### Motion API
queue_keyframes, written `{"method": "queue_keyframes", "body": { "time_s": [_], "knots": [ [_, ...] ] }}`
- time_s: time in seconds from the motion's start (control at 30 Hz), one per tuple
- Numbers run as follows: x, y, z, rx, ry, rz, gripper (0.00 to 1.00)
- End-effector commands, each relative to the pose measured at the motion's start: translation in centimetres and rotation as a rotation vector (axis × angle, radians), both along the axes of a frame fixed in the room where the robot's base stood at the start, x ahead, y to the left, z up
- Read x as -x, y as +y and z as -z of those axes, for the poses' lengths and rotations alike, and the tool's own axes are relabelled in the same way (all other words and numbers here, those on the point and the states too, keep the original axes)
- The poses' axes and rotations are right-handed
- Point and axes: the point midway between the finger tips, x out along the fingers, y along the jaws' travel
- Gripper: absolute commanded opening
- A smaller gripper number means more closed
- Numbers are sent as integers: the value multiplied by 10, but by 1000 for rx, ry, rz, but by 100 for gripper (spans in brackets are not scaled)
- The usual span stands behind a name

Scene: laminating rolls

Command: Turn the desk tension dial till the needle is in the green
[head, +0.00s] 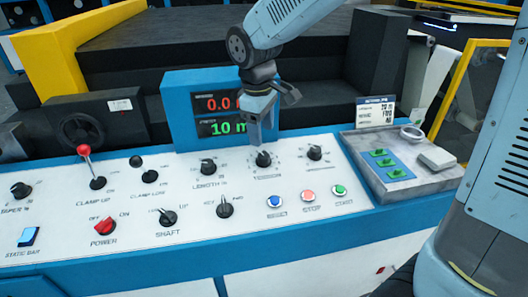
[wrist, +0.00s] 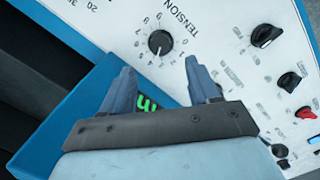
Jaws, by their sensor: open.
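The tension dial (head: 263,158) is a black round knob on the white sloping desk, in the middle below the display. In the wrist view the dial (wrist: 160,42) sits beyond the fingertips, ringed by printed numbers and the word TENSION. My gripper (head: 262,136) is above the dial, pointing down, and looks close to it. In the wrist view my gripper (wrist: 159,66) is open, with its two fingers apart and nothing between them. The dial appears just ahead of the gap, not gripped. I cannot make out a needle or green zone in either view.
A blue-framed display (head: 222,115) reading "0.0" and "10 m" stands left of my gripper. The length knob (head: 208,166) and another knob (head: 314,152) flank the dial. Blue, red and green buttons (head: 308,195) lie in front. A grey tray (head: 354,160) is at right.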

Motion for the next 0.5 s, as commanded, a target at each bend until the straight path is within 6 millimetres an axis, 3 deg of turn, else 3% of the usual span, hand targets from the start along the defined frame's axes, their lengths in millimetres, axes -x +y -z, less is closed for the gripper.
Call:
{"method": "queue_keyframes", "body": {
  "time_s": [0.2, 0.5],
  "knots": [
    [-4, -3, 40, 2, 4, 3, 61],
    [-9, -4, 76, 1, 2, 0, 61]
  ]
}}
